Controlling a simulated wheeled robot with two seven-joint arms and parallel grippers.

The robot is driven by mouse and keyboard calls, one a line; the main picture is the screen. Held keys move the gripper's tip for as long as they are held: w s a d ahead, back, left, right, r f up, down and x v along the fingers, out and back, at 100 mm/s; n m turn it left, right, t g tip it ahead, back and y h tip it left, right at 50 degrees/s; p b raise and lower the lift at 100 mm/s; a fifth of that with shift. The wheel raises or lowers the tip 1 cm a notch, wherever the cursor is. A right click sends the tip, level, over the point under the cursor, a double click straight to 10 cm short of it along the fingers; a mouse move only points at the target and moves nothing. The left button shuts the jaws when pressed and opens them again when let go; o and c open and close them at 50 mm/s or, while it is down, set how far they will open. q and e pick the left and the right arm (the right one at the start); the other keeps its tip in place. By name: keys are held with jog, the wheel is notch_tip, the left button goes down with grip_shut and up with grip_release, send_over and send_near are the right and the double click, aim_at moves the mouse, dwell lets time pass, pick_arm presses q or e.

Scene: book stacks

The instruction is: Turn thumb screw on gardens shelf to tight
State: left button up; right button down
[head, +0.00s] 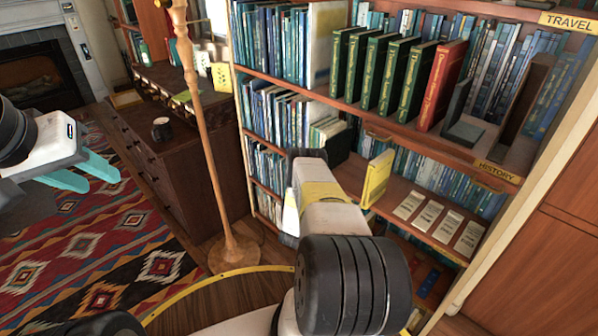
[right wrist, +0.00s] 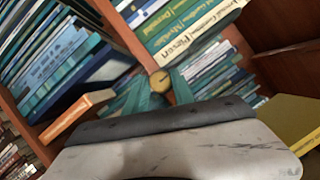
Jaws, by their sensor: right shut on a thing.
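The thumb screw (right wrist: 160,82) shows in the right wrist view as a small round brass knob on the wooden shelf upright. My right gripper (right wrist: 157,92) has its teal fingers on both sides of the knob and is shut on it. The knob's marking is too small to read. In the head view my right arm hides the right gripper and the screw. My left gripper (head: 104,184) is at the left of the head view, over the rug, with its teal fingers apart and empty. No gardens label is readable.
The bookcase has shelves labelled TRAVEL (head: 568,21) and HISTORY (head: 497,171). A yellow book (head: 377,178) stands upright beside my right wrist, near several cards (head: 425,215). A wooden lamp pole (head: 203,130) stands between my arms. A dark dresser (head: 165,155) is behind it.

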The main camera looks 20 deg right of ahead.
jog(key=c, duration=1.1)
grip_release()
jog(key=v, duration=0.7)
jog(key=shift+s+a+f, duration=0.15)
jog(key=shift+s+a, duration=0.15)
jog(key=shift+w, duration=0.1)
